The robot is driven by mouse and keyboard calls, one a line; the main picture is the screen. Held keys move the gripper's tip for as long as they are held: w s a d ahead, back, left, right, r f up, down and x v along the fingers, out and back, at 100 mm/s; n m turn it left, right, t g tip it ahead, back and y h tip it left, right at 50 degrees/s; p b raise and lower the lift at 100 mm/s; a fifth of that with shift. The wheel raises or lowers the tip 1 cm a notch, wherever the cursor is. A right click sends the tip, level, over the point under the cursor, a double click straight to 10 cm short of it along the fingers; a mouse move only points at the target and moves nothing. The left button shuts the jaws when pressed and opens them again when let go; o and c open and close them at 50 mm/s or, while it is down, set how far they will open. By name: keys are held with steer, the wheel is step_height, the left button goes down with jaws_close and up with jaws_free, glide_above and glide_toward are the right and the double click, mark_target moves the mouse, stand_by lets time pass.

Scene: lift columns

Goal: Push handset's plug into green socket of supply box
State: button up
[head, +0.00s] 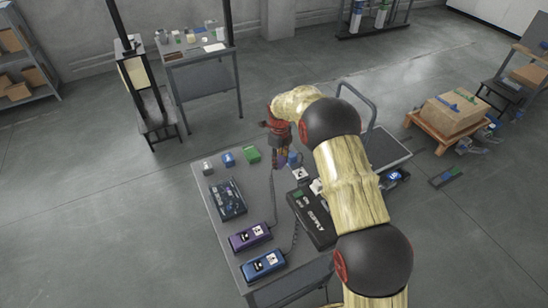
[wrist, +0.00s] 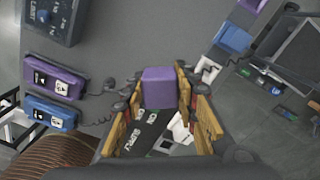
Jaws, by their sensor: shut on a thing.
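My gripper (head: 280,160) is shut on a purple plug (wrist: 160,88), which sits between the fingers in the wrist view. It is above the far part of the table. The purple handset (head: 250,236) lies on the table, its cord running up toward my gripper; it also shows in the wrist view (wrist: 54,75). The black supply box (head: 318,225) lies right of the handset, partly hidden by my arm. A small green patch (head: 298,194) shows on its far end. In the wrist view the supply box (wrist: 145,130) lies beyond the fingers, its sockets mostly hidden.
A blue handset (head: 264,265) lies nearest the front edge. A dark control box (head: 228,198) is at the left. Grey (head: 207,168), blue (head: 229,159) and green (head: 252,154) blocks line the far edge. A white block (head: 300,174) stands near the supply box.

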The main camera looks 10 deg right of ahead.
steer(key=shift+s+d+n+p, duration=1.1)
steer(key=shift+s+d+n, duration=5)
steer(key=shift+s+d, duration=5.5)
steer(key=shift+s+a+f+b, duration=0.15)
steer(key=shift+f+b, duration=0.45)
steer(key=shift+f, duration=0.45)
steer(key=shift+s+a+f+b, duration=0.15)
steer(key=shift+f+b, duration=0.45)
steer(key=shift+f, duration=0.5)
steer(key=shift+s+a+f+b, duration=0.15)
steer(key=shift+f+b, duration=0.45)
steer(key=shift+f, duration=0.45)
steer(key=shift+w, duration=0.1)
steer(key=shift+a, duration=0.2)
steer(key=shift+f+b, duration=0.7)
steer(key=shift+f, duration=0.3)
